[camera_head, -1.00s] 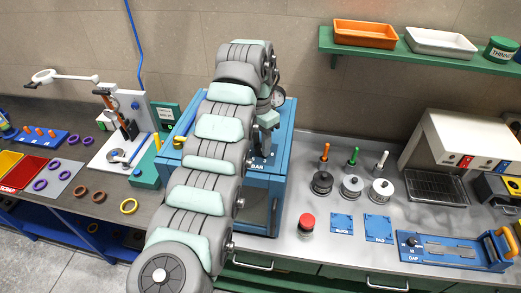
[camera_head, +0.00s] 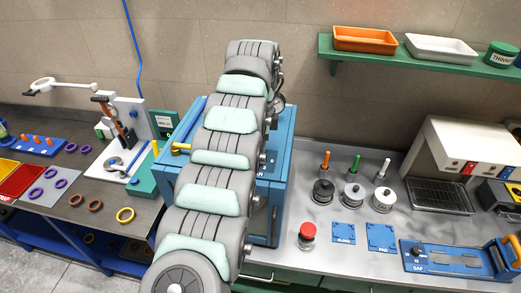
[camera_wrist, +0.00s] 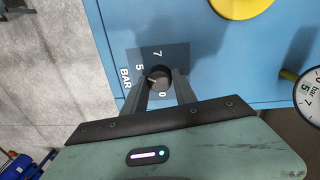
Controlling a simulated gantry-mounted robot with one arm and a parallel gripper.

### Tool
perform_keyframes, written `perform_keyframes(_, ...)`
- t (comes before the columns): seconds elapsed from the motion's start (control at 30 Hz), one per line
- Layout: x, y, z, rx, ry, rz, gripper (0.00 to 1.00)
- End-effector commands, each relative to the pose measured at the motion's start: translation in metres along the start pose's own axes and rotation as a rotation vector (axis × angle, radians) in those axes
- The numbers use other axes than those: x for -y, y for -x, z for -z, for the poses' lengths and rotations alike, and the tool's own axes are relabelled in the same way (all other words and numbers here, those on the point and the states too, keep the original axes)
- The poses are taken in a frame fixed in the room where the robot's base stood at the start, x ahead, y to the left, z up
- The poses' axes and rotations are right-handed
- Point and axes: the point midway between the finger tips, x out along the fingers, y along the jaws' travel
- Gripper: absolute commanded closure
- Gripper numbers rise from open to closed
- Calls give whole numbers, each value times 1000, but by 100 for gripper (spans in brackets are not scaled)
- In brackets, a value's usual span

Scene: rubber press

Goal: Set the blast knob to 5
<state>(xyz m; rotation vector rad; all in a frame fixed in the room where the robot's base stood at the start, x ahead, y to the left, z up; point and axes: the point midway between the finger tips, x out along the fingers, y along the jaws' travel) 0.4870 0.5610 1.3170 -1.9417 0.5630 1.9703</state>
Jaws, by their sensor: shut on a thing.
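In the wrist view the blast knob (camera_wrist: 158,76) is a small dark round knob on a dark scale plate (camera_wrist: 178,53) on the blue cabinet's top. The plate carries the marks 0, 5 and 7 and the word BAR. My gripper (camera_wrist: 161,80) has one finger on each side of the knob and is shut on it. A small pale mark shows at the knob, on the side toward the 5; its exact setting is hard to read. In the head view my arm hides the knob and gripper. The blue cabinet (camera_head: 282,170) shows on both sides of the arm.
A white dial gauge (camera_wrist: 311,96) marked bar stands at the right in the wrist view; its needle is not clear. A yellow round part (camera_wrist: 240,8) is at the top edge. A red button (camera_head: 307,231) stands right of the cabinet in the head view.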

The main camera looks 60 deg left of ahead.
Motion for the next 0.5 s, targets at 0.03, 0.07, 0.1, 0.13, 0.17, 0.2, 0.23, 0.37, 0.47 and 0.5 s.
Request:
perform_keyframes(0.03,0,0,0,1,-14,-2,100)
perform_keyframes(0.07,0,0,1,1,-21,-1,100)
perform_keyframes(0.1,0,0,1,1,-31,-1,100)
perform_keyframes(0.13,0,0,0,2,-36,-1,100)
perform_keyframes(0.17,0,0,0,2,-41,-1,100)
perform_keyframes(0.2,0,0,1,2,-45,-1,100)
perform_keyframes(0.23,0,0,0,2,-48,-1,100)
perform_keyframes(0.37,0,0,0,3,-55,-1,100)
perform_keyframes(0.47,0,0,0,3,-55,-1,100)
perform_keyframes(0.5,0,0,0,3,-55,-1,100)
